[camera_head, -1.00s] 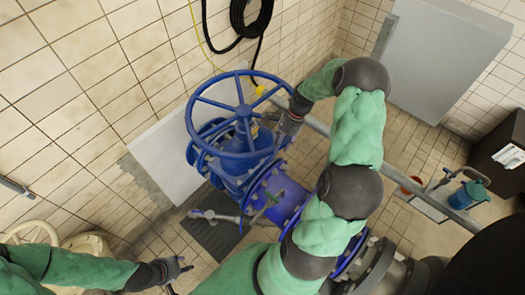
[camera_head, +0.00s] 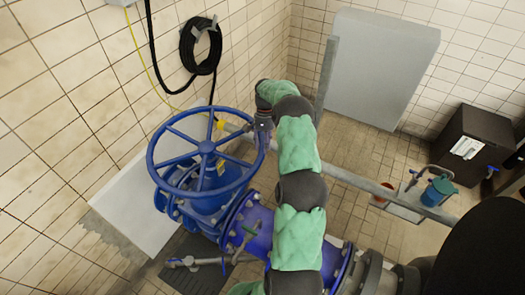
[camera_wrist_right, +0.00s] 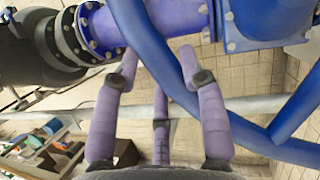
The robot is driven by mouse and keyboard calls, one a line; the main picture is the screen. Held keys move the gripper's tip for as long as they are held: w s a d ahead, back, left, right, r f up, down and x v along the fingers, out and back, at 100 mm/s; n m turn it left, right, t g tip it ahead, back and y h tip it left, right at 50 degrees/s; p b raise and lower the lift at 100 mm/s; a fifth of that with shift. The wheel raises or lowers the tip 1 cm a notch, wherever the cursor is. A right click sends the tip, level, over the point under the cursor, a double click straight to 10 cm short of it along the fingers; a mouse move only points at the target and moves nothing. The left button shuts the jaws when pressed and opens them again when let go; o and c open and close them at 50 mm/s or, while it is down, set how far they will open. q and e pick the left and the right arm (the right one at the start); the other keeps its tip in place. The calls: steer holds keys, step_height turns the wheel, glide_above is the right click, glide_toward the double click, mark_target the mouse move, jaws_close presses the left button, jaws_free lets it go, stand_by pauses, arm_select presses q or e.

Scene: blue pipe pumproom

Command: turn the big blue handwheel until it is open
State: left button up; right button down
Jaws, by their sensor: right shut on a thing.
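The big blue handwheel (camera_head: 206,147) sits on top of a blue valve, its spoked rim tilted toward me in the head view. My right gripper (camera_head: 263,128) is at the right side of the rim. In the right wrist view the blue rim (camera_wrist_right: 160,55) passes between the fingers of my right gripper (camera_wrist_right: 158,55), which is shut on it. The far side of the grip is hidden in the head view by the arm. My left gripper is out of view.
Blue pipe (camera_head: 253,230) leads from the valve toward the lower right. A grey rail (camera_head: 350,180) runs behind my right arm. A black hose coil (camera_head: 201,46) hangs on the tiled wall. A dark cabinet (camera_head: 470,145) stands at right.

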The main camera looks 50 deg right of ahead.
steer(key=shift+w+d+r, duration=0.2)
steer(key=shift+d+r, duration=0.1)
steer(key=shift+d, duration=0.15)
steer(key=c, duration=1)
jaws_free()
steer(key=o, duration=0.3)
steer(key=shift+d+f, duration=0.1)
steer(key=shift+w+f, duration=0.1)
steer(key=shift+f, duration=0.05)
steer(key=v, duration=1.2)
